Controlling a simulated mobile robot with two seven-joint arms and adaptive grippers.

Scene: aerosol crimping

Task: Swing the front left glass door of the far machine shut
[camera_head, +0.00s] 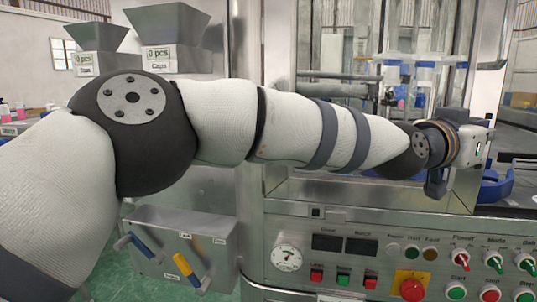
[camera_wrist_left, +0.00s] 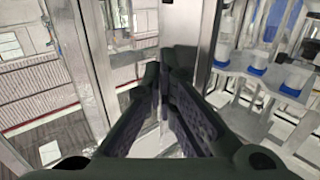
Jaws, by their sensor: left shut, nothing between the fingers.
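The machine (camera_head: 280,225) has a steel frame, glass sides and a control panel below. A slanted upright metal door frame (camera_head: 489,60) stands at its right, by my left wrist. In the left wrist view, metal-framed glass (camera_wrist_left: 125,50) is ahead and left of my fingers, beside an upright metal post (camera_wrist_left: 206,40). I cannot tell surely which pane is the front left door or how far it stands open. My left gripper (camera_wrist_left: 160,75) is shut and empty, its fingertips close to the metal frame; contact is unclear. Its fingers are mostly hidden in the head view. My right gripper is out of view.
White and blue parts (camera_wrist_left: 292,82) stand inside the machine, right in the left wrist view. The control panel has knobs, buttons and a red emergency stop (camera_head: 411,288). Two grey hoppers (camera_head: 172,38) stand at the back left. My left arm crosses the front of the machine.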

